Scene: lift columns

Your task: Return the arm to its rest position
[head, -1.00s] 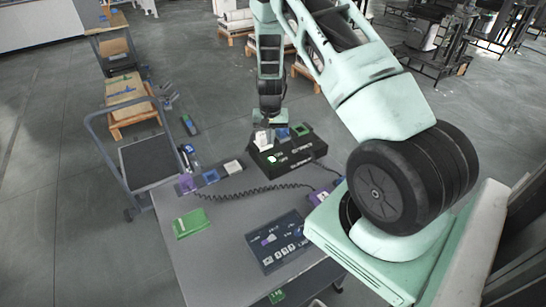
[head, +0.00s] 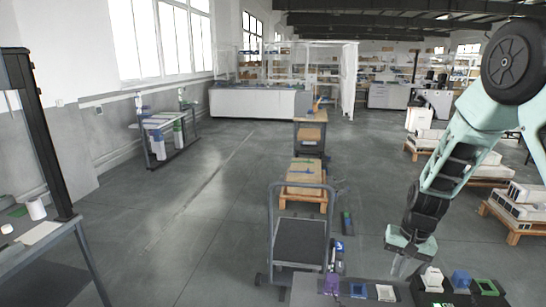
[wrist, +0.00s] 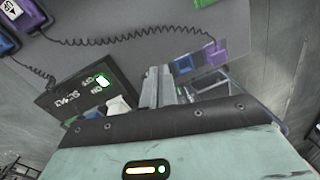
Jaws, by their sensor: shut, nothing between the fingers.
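My gripper (head: 403,265) hangs at the lower right of the head view, pointing down above the far part of the grey table (head: 306,291). In the wrist view its fingers (wrist: 158,86) are together with nothing between them. A black control box (wrist: 93,89) with a lit green switch lies left of the fingers in the wrist view. The box (head: 459,293) also shows at the bottom of the head view with white, blue and green blocks on it. The gripper looks apart from the box. My arm rises to the upper right.
A cart (head: 300,242) with a raised handle stands beyond the table. Pallets with boxes (head: 521,207) stand at the right. Another table (head: 38,246) with a dark post is at the left. Coiled cables (wrist: 130,40) cross the table.

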